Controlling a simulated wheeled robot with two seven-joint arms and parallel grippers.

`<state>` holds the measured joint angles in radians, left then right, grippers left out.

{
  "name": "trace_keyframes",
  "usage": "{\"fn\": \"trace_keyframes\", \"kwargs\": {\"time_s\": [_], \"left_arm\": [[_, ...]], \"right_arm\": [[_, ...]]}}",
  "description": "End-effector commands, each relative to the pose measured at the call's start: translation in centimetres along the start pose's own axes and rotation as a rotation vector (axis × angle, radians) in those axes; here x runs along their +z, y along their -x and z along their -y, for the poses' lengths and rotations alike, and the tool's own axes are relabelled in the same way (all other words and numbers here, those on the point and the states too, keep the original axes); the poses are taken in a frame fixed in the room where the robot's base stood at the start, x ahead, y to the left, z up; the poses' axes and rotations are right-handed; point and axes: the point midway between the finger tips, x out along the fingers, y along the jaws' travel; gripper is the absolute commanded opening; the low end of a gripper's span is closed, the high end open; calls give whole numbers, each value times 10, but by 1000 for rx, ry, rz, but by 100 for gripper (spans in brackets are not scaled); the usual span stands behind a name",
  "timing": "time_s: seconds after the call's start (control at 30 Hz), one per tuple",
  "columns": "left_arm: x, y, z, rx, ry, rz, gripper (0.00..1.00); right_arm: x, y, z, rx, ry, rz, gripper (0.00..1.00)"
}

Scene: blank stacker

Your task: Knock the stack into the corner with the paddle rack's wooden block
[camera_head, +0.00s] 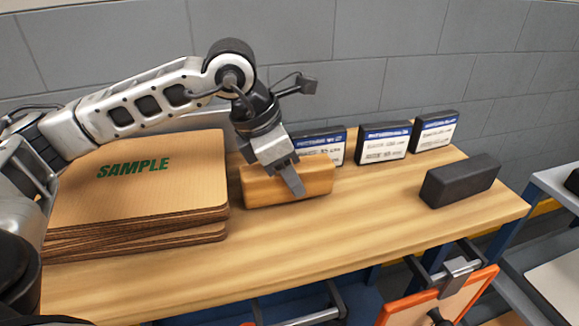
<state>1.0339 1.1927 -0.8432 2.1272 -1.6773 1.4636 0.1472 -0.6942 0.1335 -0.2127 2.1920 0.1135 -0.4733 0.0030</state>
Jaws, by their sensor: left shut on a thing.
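A stack of brown cardboard sheets (125,190) marked SAMPLE in green lies on the left part of the wooden table. Its sheets are slightly uneven at the front edge. A light wooden block (318,184) lies along the table just right of the stack, with a small gap between them. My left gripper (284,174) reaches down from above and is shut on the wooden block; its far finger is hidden. My right gripper is not in view.
A dark grey block (460,181) sits at the table's right end. Several labelled black boxes (384,142) stand along the back by the grey wall. An orange-framed paddle (440,298) hangs below the front edge. The table's front middle (330,240) is clear.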

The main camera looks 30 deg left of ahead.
Motion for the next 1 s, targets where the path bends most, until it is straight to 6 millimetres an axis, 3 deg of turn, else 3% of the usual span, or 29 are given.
{"fn": "trace_keyframes", "kwargs": {"time_s": [0.37,1.0], "left_arm": [[-1,0,0,1,0,2,7],[-18,7,0,2,0,2,7]], "right_arm": [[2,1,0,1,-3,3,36],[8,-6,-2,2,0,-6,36]]}}
